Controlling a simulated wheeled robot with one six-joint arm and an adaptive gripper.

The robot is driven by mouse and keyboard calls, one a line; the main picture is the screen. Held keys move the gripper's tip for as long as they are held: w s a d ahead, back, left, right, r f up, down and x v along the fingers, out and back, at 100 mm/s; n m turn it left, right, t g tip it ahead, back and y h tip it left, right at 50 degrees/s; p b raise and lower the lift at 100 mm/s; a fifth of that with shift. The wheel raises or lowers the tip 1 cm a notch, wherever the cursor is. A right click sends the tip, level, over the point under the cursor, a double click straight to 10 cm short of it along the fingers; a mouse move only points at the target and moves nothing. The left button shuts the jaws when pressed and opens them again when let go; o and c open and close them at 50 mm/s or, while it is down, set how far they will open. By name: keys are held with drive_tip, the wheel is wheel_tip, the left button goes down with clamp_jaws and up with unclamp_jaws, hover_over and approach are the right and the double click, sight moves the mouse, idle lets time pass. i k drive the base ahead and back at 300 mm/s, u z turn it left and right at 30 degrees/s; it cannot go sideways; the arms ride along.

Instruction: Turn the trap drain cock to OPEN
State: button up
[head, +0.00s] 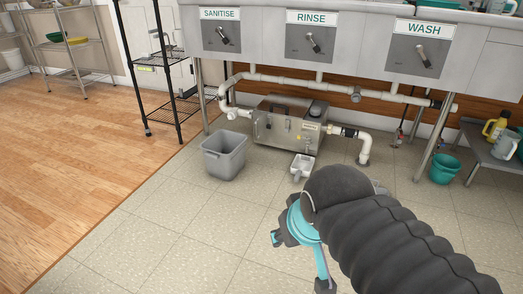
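The grease trap (275,128) is a grey metal box on the tiled floor under the sinks, with a pipe at each end. A small yellow part (299,137) shows low on its front right. It may be the drain cock, but it is too small to tell its setting. A small white tub (302,167) stands on the floor just in front. My arm, with a black ribbed sleeve, reaches in from the lower right. Its teal and dark end (300,232) is over the floor, well apart from the trap.
A grey bin (225,154) stands left of the trap. Three sink panels read SANITISE (220,33), RINSE (311,41) and WASH (420,54). A black wire rack (160,75) is at left, a teal bucket (444,168) at right. The front floor is clear.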

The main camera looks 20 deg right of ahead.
sight(308, 139)
drive_tip(key=u, duration=0.55)
drive_tip(key=i, duration=1.4)
drive_tip(key=z, duration=1.5)
drive_tip(key=i, duration=0.85)
drive_tip(key=z, duration=0.85)
